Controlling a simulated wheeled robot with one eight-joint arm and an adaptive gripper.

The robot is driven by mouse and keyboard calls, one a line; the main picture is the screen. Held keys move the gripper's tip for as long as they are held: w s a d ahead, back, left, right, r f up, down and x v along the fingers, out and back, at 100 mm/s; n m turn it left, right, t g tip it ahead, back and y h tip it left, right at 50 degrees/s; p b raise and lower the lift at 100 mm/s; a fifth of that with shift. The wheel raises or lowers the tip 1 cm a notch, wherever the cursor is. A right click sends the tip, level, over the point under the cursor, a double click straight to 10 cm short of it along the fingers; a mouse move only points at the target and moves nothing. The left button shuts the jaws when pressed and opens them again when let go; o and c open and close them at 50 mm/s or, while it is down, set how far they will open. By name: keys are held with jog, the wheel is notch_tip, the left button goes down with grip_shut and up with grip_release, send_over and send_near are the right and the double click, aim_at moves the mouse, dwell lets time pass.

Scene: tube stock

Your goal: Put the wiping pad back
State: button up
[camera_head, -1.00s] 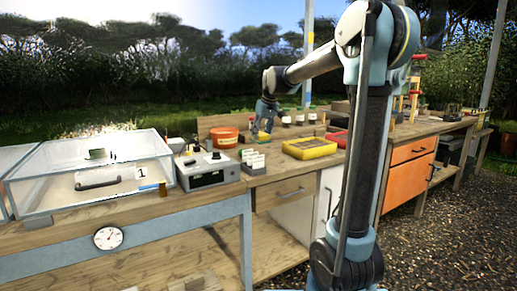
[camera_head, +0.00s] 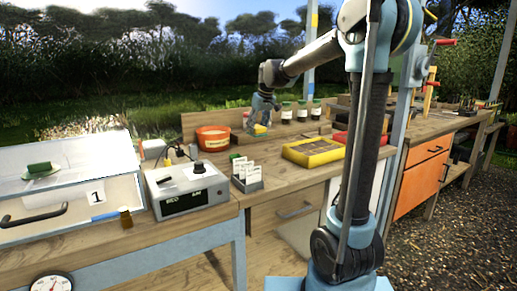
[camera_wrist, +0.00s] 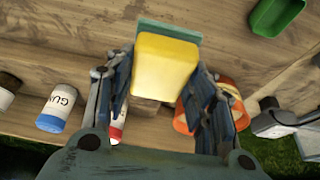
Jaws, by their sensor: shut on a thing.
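The wiping pad (camera_wrist: 163,65) is a yellow block with a teal-green layer along one edge. In the wrist view it sits between the two fingers of my gripper (camera_wrist: 160,90), which is shut on it. In the head view my gripper (camera_head: 259,122) hangs over the back of the wooden bench, and a bit of the yellow pad (camera_head: 260,130) shows under it. The bench top shows behind the pad in the wrist view. I cannot tell how high the pad is above it.
A yellow tray (camera_head: 313,152), a card rack (camera_head: 247,174) and a grey instrument (camera_head: 183,187) are nearer. A green tray (camera_wrist: 277,14) shows in the wrist view. Bare bench lies between.

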jog(key=f, duration=0.8)
jog(key=shift+d+f, duration=0.15)
jog(key=shift+d, duration=0.1)
jog(key=o, duration=1.1)
jog(key=v, duration=1.2)
jog(key=shift+s+a, duration=0.1)
